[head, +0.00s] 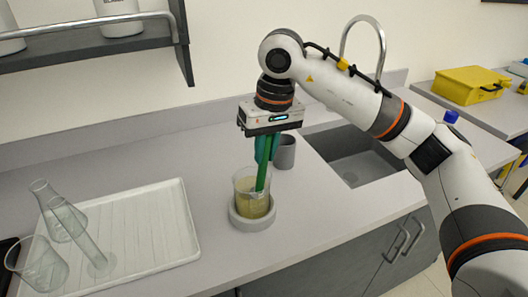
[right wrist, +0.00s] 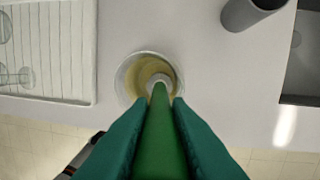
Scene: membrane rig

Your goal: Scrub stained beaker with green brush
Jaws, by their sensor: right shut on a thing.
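The stained beaker (head: 244,187) has a yellowish film and stands upright in a round grey holder (head: 240,222) on the counter. My right gripper (head: 266,160) is above the beaker and shut on the green brush (head: 262,178). The brush points down, and its lower end is inside the beaker. In the right wrist view, the brush (right wrist: 160,130) runs between the teal fingers into the beaker (right wrist: 127,80). The brush's tip is hard to make out there. My left gripper is not in view.
A white ribbed drying tray (head: 150,230) with clear glassware (head: 66,220) lies at left. A grey cup (head: 286,153) stands just behind the beaker. A sink (head: 365,165) with a curved tap is at right. A shelf hangs upper left.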

